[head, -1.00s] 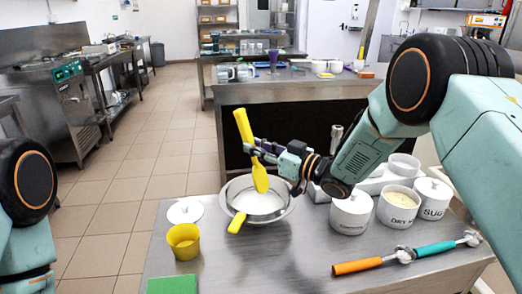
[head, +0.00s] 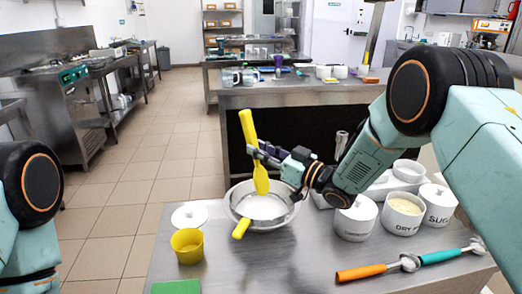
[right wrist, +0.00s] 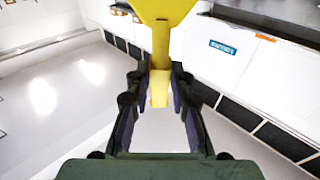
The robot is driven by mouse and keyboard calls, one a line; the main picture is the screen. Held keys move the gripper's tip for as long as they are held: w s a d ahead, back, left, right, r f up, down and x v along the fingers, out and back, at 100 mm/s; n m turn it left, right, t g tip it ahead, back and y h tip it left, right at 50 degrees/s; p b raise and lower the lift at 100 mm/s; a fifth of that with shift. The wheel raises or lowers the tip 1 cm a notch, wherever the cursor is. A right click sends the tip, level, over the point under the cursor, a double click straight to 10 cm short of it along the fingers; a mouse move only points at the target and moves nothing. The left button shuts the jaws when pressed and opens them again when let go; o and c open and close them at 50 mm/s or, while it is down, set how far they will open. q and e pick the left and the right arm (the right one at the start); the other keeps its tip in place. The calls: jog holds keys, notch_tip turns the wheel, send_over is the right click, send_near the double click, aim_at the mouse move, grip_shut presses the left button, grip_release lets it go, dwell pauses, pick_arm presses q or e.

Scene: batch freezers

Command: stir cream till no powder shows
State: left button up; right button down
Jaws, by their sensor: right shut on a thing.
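A metal bowl (head: 288,216) stands on the steel table. White contents (head: 262,208) show inside; I cannot tell cream from powder. My right gripper (head: 262,154) is shut on a yellow spatula (head: 247,126), above the bowl. The spatula stands nearly upright, its broad end (head: 261,181) downward over the white contents; I cannot tell whether it touches them. In the right wrist view the spatula (right wrist: 160,62) runs between the fingers (right wrist: 158,98). A second yellow piece (head: 241,229) lies at the bowl's near left rim. My left gripper is out of view.
A yellow cup (head: 187,247) and a white lid (head: 189,215) stand left of the bowl. White canisters (head: 355,220) stand at its right. Orange-handled (head: 362,272) and teal-handled (head: 439,257) scoops lie in front of them. A green item (head: 176,287) lies at the near edge.

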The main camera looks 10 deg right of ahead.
aim_at(251, 127)
jog(key=shift+r, duration=0.1)
dwell(0.4)
jog(key=shift+r+p, duration=1.9)
jog(key=shift+r, duration=0.55)
